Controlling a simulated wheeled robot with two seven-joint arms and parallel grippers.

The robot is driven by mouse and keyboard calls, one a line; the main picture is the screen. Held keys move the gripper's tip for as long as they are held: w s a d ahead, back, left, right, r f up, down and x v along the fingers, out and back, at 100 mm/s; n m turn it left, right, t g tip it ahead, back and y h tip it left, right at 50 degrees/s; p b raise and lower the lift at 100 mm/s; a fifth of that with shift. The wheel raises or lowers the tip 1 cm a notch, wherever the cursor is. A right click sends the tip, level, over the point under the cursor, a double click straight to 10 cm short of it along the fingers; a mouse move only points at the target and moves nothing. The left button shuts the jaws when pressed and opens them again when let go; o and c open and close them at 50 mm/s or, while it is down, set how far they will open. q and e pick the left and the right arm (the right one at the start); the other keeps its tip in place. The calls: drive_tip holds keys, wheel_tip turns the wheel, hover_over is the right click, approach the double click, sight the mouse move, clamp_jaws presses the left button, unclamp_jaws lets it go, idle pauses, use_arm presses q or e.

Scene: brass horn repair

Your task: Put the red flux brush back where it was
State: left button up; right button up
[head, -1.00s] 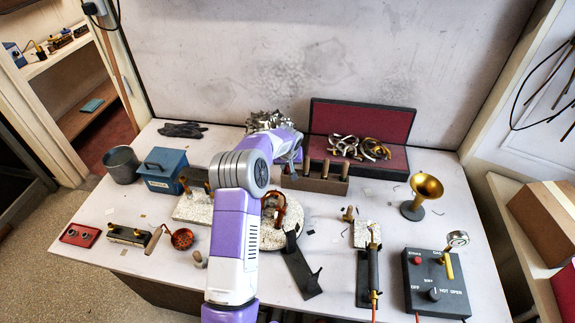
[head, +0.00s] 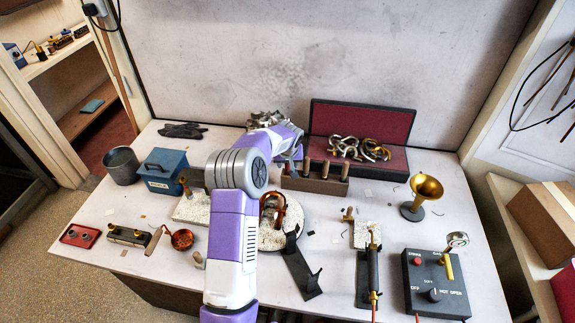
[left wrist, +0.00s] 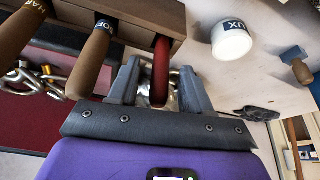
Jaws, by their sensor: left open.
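The red flux brush (left wrist: 161,70) shows in the left wrist view as a red handle at the end of the wooden rack (left wrist: 172,18), beside two brown handles. Its far end meets the rack; I cannot tell how deep it sits. My left gripper (left wrist: 158,82) is open, with one finger on each side of the red handle. In the head view my left arm reaches to the left end of the rack (head: 318,184) and hides the brush there. My right gripper is not in view.
A white jar (left wrist: 233,42) with a partly visible "UX" label stands close to the gripper. An open red-lined case (head: 358,125) with brass tubing lies behind the rack. A blue box (head: 163,172) stands to the left, and a brass bell (head: 426,188) to the right.

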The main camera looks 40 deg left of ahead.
use_arm(q)
drive_tip(key=v, duration=1)
drive_tip(key=shift+f, duration=0.1)
